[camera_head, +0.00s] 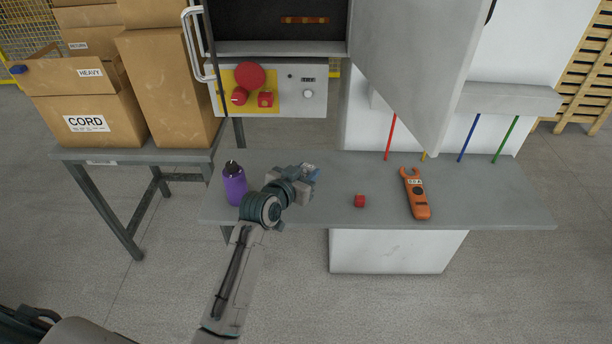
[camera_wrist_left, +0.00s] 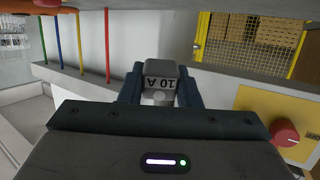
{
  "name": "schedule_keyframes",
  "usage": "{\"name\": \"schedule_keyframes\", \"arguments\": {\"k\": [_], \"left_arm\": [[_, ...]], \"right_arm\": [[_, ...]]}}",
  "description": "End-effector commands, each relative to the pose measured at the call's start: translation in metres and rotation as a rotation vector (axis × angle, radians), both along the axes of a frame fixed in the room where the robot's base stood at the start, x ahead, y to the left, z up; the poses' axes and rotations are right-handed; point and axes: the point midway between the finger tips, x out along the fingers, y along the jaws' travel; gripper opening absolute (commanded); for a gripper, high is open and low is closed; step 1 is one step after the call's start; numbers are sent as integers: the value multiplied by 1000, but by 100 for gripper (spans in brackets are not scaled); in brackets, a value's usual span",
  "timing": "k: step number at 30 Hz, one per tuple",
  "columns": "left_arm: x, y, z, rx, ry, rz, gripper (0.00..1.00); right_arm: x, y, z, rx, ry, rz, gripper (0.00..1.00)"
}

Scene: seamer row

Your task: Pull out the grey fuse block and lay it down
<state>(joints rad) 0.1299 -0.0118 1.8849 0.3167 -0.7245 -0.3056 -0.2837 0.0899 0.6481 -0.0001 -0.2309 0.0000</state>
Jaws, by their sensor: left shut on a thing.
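My left gripper (camera_head: 306,174) is over the left part of the grey bench in the head view. In the head view I cannot make out the block clearly at the gripper's tip. My right gripper is not in view.
Bare bench shows around the red block.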

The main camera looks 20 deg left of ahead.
Motion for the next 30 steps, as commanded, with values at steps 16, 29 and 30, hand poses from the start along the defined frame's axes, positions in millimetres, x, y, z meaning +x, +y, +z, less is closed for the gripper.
{"name": "schedule_keyframes", "arguments": {"k": [16, 29, 30], "left_arm": [[2, 1, -53, 2, 3, 0, 0], [2, 1, -68, 2, 3, 0, 0], [2, 1, -68, 2, 3, 0, 0]], "right_arm": [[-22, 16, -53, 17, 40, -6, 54], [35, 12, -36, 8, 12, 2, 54], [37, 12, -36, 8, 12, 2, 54]]}}
